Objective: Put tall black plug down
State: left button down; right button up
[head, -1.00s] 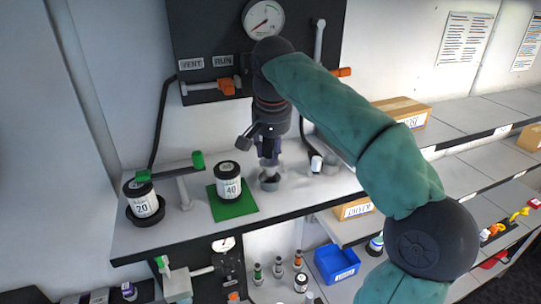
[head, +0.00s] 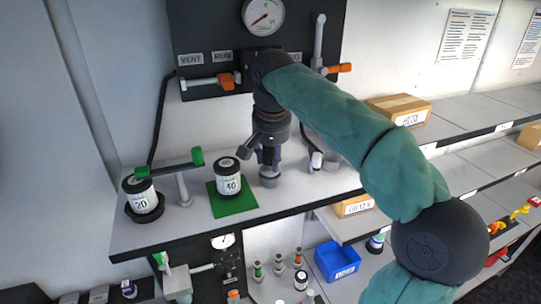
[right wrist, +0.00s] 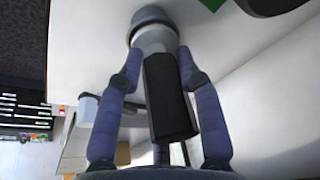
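The tall black plug (right wrist: 168,98) is a dark block with a light grey collar, and in the right wrist view it lies between my right gripper's purple fingers. My right gripper (right wrist: 160,52) has its fingertips close against both sides of the collar and looks shut on it. The collar meets a grey round seat (right wrist: 148,18) on the white shelf. In the head view my right gripper (head: 268,158) points straight down just above this seat (head: 269,181). The fingers hide most of the plug there. My left gripper is out of view.
A canister marked 40 (head: 228,183) stands on a green mat (head: 238,205) to the left. A canister marked 20 (head: 142,200) sits beside a green-handled lever (head: 170,168). A small white-topped cylinder (head: 316,161) is close on the right. The wall panel (head: 215,30) is behind.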

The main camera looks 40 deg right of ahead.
jog(key=shift+o, duration=1.3)
jog(key=shift+r, duration=0.15)
jog(key=shift+r, duration=0.25)
jog(key=p+v, duration=0.2)
jog(key=v, duration=1)
jog(key=shift+r, duration=0.25)
jog(key=shift+f, duration=0.1)
